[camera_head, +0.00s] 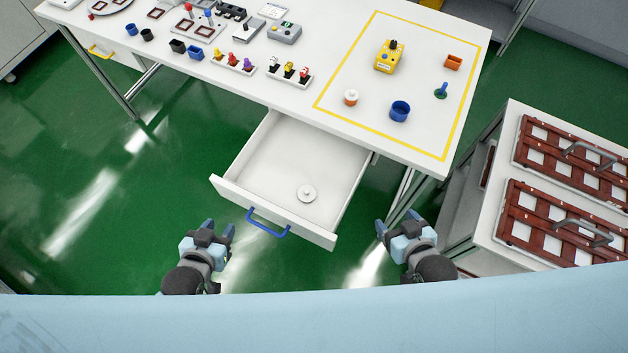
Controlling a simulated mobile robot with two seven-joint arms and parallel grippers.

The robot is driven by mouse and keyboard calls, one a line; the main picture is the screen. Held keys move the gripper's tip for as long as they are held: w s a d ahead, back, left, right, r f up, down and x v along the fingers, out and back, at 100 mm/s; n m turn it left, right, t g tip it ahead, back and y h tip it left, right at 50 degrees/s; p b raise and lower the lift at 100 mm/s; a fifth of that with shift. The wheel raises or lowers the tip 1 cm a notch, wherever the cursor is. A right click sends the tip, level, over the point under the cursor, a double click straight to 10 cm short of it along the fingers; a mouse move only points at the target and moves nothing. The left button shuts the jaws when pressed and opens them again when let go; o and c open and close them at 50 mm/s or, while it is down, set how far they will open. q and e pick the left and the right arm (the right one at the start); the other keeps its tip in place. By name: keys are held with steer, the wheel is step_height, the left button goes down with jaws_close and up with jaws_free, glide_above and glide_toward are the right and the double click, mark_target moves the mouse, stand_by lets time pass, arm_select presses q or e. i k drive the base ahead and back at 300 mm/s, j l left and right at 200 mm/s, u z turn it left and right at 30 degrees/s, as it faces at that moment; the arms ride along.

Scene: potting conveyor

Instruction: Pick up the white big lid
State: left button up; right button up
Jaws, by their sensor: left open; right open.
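A small round white lid (307,193) with a raised centre lies flat on the floor of the open drawer (275,155), toward the drawer's front right. My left gripper (219,228) is open and empty, in front of the drawer's left front corner and left of the blue handle (268,221). My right gripper (396,223) is open and empty, to the right of the drawer's front right corner. Both grippers are apart from the lid.
On the white table (330,60), a yellow outline surrounds a yellow box (389,57), an orange tray (453,62), a blue cup (400,111) and a white-topped orange jar (351,97). A cart with brown frames (565,158) stands right. The rest of the drawer is empty.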

mark_target(306, 194)
steer(key=j+z, duration=0.45)
steer(key=j, duration=0.9)
